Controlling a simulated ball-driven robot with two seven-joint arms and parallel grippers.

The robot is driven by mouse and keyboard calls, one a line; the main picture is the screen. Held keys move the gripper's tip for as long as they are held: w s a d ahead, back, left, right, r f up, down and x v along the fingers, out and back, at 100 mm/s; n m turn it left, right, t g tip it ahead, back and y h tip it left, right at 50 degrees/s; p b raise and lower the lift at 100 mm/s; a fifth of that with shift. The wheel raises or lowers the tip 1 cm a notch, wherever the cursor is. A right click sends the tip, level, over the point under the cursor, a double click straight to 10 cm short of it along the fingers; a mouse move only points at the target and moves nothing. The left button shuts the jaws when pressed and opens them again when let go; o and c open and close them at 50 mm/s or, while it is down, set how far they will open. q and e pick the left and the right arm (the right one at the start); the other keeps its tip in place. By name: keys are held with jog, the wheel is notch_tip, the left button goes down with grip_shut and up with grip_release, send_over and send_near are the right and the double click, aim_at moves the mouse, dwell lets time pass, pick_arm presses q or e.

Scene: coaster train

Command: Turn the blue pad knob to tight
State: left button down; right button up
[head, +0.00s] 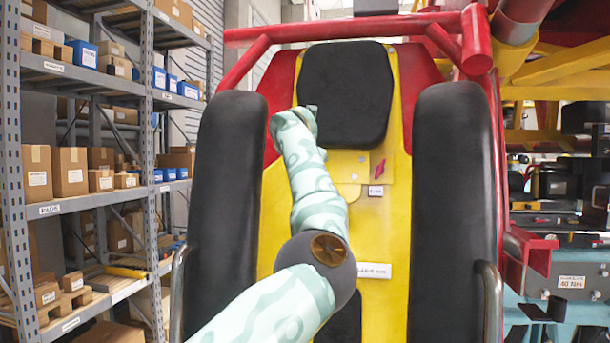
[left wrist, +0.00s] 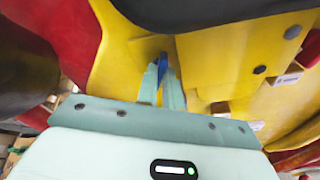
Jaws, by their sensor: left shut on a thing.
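The blue pad knob (left wrist: 163,67) shows in the left wrist view as a narrow blue piece between my fingers, against the yellow seat back. My left gripper (left wrist: 162,84) is shut on it, with one pale green finger on each side. The fingers hide part of the knob, and I cannot read its turn position. In the head view my left arm reaches up to the left edge of the black headrest pad (head: 345,92). The fingers and the knob are hidden there. My right gripper is in neither view.
Black side pads (head: 228,190) and (head: 455,200) flank the yellow seat back (head: 385,225). A red tube frame (head: 340,30) crosses above. A grey shelf rack (head: 70,208) with boxes stands at left. A bench (head: 575,290) with tools is at right.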

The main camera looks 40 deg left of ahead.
pick_arm(q)
jog(key=shift+w+d+f+m+t+y+b, duration=0.15)
jog(key=shift+m+y+b, duration=0.15)
jog(key=shift+m+b, duration=1.6)
jog(key=shift+s+d+f+m+t+y+b, duration=0.1)
jog(key=shift+m+y+b, duration=0.2)
jog(key=shift+m+b, duration=1.55)
jog(key=shift+w+d+f+m+t+y+b, duration=0.15)
jog(key=shift+m+y+b, duration=0.15)
jog(key=shift+m+b, duration=1.6)
jog(key=shift+s+a+m, duration=0.1)
jog(key=shift+m, duration=0.15)
jog(key=c, duration=1.6)
grip_release()
jog(key=shift+c, duration=0.2)
jog(key=shift+o, duration=0.5)
jog(key=shift+r, duration=0.1)
jog(key=shift+s, duration=0.1)
